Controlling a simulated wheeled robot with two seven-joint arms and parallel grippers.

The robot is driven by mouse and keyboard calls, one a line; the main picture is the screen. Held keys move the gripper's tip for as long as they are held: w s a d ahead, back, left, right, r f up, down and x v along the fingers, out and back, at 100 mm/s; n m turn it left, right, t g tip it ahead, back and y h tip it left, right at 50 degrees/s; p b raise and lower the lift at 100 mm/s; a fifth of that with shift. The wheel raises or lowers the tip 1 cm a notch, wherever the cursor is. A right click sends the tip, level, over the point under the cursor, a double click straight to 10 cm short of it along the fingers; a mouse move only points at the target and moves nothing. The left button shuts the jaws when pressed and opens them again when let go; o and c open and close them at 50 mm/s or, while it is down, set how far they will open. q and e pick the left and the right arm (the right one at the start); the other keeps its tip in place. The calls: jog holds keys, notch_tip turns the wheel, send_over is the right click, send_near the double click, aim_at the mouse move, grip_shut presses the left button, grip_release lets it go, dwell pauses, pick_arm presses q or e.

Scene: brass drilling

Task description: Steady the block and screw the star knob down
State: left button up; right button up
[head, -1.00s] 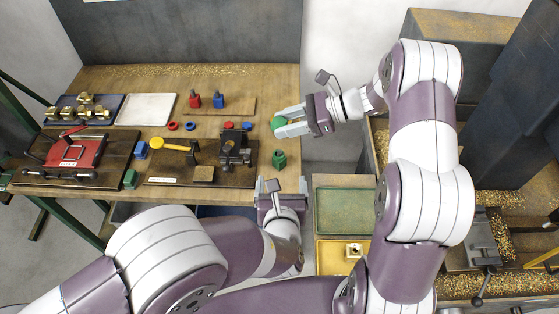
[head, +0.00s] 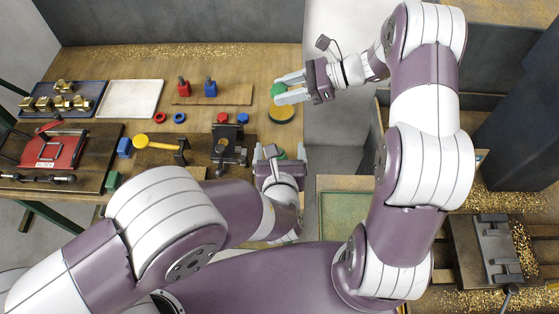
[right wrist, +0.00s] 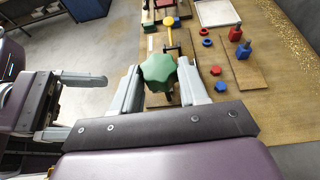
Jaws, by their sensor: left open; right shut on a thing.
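The green star knob (head: 279,90) is held between the fingers of my right gripper (head: 281,92), raised over the right part of the bench. It also shows between the fingers in the right wrist view (right wrist: 158,70).
A dark clamp fixture (head: 229,150) stands just left of my left gripper. Red (head: 183,88) and blue (head: 210,88) blocks stand on a board behind. A yellow-headed tool (head: 150,141) and a white tray (head: 130,98) are further left.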

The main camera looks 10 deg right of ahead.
jog(key=f+b, duration=0.5)
jog(key=f, duration=0.1)
jog(key=f+b, duration=0.5)
jog(key=b, duration=0.1)
jog(key=f+b, duration=0.5)
jog(key=f, duration=0.1)
jog(key=shift+s+f+b, duration=0.3)
jog(key=shift+f, duration=0.05)
pick_arm(q)
notch_tip(320, 180, down, 18)
jog(key=shift+s+r, duration=0.2)
pick_arm(e)
jog(key=shift+w+r, duration=0.1)
pick_arm(q)
jog(key=x, duration=1.2)
